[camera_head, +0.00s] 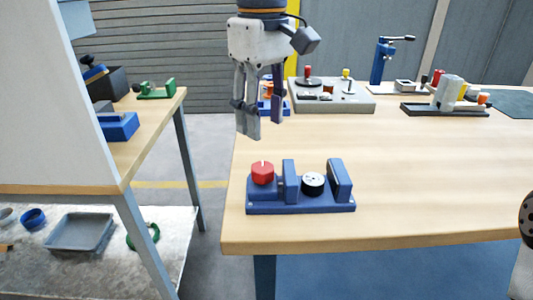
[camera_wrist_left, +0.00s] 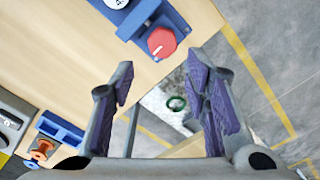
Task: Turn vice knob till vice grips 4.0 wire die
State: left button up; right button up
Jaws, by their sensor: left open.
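The blue vice (camera_head: 300,206) sits on the front left part of the wooden table. Its red knob (camera_head: 262,172) is at the left end and also shows in the left wrist view (camera_wrist_left: 161,42). A black die with a pale top face (camera_head: 312,183) stands between the two upright jaws; I cannot tell whether both jaws touch it. The left wrist view shows only the die's edge (camera_wrist_left: 116,3), with part of a 4 on it. My left gripper (camera_head: 264,127) is open and empty, above and behind the knob, apart from it.
A grey panel box with knobs (camera_head: 331,97) and a blue stand (camera_head: 383,62) are at the back of the table. The table's left edge is close to the vice. The table right of the vice is clear.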

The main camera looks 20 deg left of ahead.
aim_at(262, 167)
pick_arm(q)
jog(key=f, duration=0.9)
jog(key=shift+s+f, duration=0.2)
jog(key=shift+s, duration=0.05)
jog(key=shift+c, duration=0.6)
jog(key=c, duration=0.8)
